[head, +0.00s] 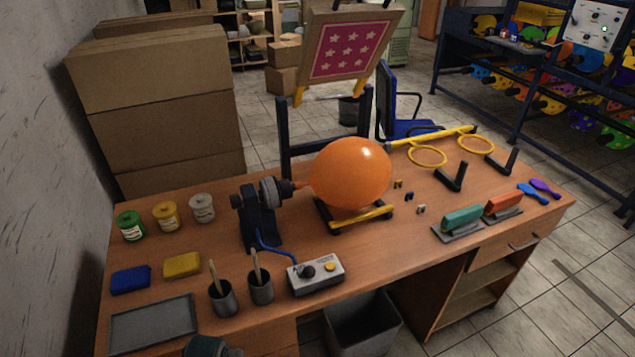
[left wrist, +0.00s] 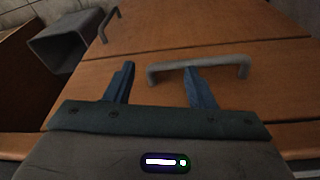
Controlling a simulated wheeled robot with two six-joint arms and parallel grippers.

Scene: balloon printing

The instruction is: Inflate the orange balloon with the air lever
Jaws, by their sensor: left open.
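The orange balloon (head: 350,173) is large and round, with its neck on the nozzle of the dark inflating machine (head: 259,212) on the bench. A blue hose runs from the machine to a grey control box (head: 325,281) with a black knob-like lever (head: 307,271) and a yellow button. My left gripper (left wrist: 159,68) is open and empty in the left wrist view, its fingers in front of a grey drawer handle (left wrist: 222,62). In the head view only a dark part of my left arm shows at the bottom edge, well below the control box. My right gripper is out of view.
On the wooden bench (head: 390,262) are two cups (head: 222,299) with sticks, a grey tray (head: 152,328), blue and yellow blocks, paint jars, yellow hoops (head: 427,156) and stamp-like blocks. A printing frame (head: 345,45) stands behind the balloon. A bin (head: 360,325) is below.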

